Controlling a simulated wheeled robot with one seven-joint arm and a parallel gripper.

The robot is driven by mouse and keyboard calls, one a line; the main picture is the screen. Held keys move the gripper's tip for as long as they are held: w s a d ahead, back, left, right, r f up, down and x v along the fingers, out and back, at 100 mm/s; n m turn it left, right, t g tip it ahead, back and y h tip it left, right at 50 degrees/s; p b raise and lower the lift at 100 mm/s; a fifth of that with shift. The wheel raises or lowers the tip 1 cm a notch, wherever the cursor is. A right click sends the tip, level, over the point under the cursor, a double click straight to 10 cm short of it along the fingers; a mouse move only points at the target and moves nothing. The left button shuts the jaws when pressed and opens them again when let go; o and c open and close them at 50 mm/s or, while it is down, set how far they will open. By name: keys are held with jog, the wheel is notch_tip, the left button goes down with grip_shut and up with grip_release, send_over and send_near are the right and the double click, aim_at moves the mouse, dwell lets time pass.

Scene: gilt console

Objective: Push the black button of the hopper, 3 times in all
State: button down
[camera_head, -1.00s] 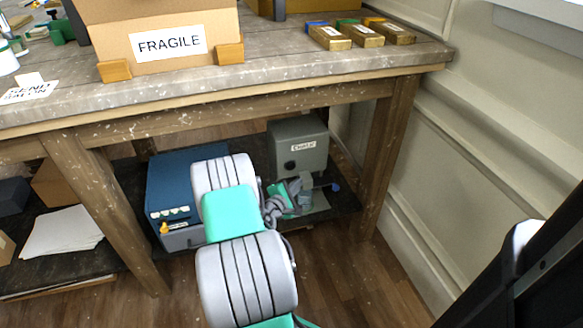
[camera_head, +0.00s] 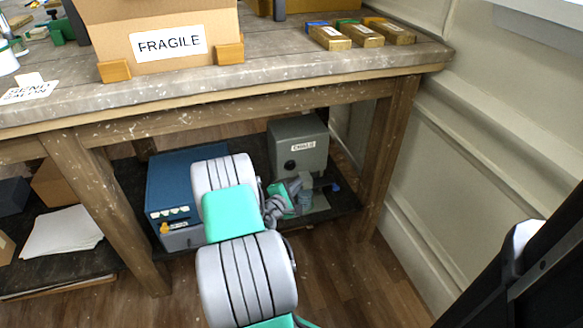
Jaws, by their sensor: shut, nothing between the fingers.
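The hopper appears to be the grey box (camera_head: 299,140) with a small white label, on the low shelf under the bench. Its round black button (camera_head: 290,165) shows low on the left of its front face. My gripper (camera_head: 331,186) is shut and empty, small and dark in the view. It is in front of the hopper's lower right, to the right of the button and a little lower. I cannot tell how far it stands from the front face.
A blue box (camera_head: 170,185) with a grey front stands left of the hopper, partly hidden by my arm. The bench leg (camera_head: 385,160) and the wall (camera_head: 450,170) bound the right side. The bench top (camera_head: 285,62) lies above, holding a FRAGILE carton (camera_head: 120,20).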

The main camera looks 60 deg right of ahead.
dwell(0.5)
jog(key=w+a+r+m+t+y, duration=0.2)
jog(key=w+a+r+m+y, duration=0.25)
jog(key=w+a, duration=0.65)
jog(key=w+a+r+m+t+y, duration=0.1)
jog(key=w+a+r+y, duration=0.1)
jog(key=a, duration=0.6)
jog(key=w+a+r+m+y, duration=0.1)
jog(key=w+a+m+y, duration=0.15)
jog(key=a, duration=0.55)
jog(key=s+a+r+y, duration=0.1)
jog(key=s+a+y, duration=0.1)
jog(key=a, duration=0.7)
jog(key=s+a+r+n+y, duration=0.1)
jog(key=s+a+r+y, duration=0.1)
jog(key=s+a, duration=0.3)
jog(key=s+a+r+g+y, duration=0.1)
jog(key=s+a+r+y, duration=0.1)
jog(key=a, duration=1.1)
jog(key=shift+s+a+y, duration=0.2)
jog(key=shift+s+y, duration=0.1)
jog(key=shift+s, duration=0.5)
